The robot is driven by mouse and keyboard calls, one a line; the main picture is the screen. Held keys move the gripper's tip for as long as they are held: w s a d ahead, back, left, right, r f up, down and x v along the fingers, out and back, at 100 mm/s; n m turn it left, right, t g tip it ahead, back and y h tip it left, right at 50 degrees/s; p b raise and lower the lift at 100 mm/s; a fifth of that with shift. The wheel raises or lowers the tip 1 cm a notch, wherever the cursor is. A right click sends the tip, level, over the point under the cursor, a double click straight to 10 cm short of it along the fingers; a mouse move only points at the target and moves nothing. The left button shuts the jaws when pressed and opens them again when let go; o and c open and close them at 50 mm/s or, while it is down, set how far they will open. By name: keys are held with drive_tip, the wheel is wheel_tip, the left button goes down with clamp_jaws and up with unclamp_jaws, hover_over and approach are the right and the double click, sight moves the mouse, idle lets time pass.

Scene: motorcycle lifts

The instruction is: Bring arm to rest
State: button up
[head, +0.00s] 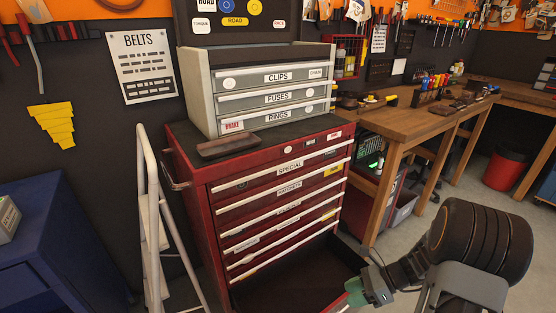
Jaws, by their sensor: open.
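My gripper (362,290) is at the lower right in the head view, at the end of my dark arm. It is open, with its green-grey end close to the front right corner of a pulled-out bottom drawer (285,285). I cannot tell whether it touches the drawer. The drawer belongs to a red tool cabinet (190,165), and its dark inside looks empty where it shows. The fingertips are small and partly hidden.
A grey chest (197,85) labelled clips, fuses and rings stands on the cabinet. A white ladder frame (148,200) leans at left, beside a blue cabinet (65,235). A wooden workbench (385,125) stands behind at right, with a red bin (505,170) beyond.

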drive_tip(key=s+a+r+n+t+h+p, duration=0.1)
drive_tip(key=s+r+n+h+p, duration=0.1)
drive_tip(key=r+n, duration=0.5)
drive_tip(key=s+a+r+n+t+h+p, duration=0.1)
drive_tip(key=r+n+h+p, duration=0.4)
drive_tip(key=r, duration=0.9)
drive_tip(key=s+a+r+n+t+h+p, duration=0.1)
drive_tip(key=s+r+n+h+p, duration=0.3)
drive_tip(key=r+n, duration=0.6)
drive_tip(key=shift+a+r+t+p, duration=0.5)
drive_tip(key=shift+a+p, duration=0.35)
drive_tip(key=shift+p, duration=0.35)
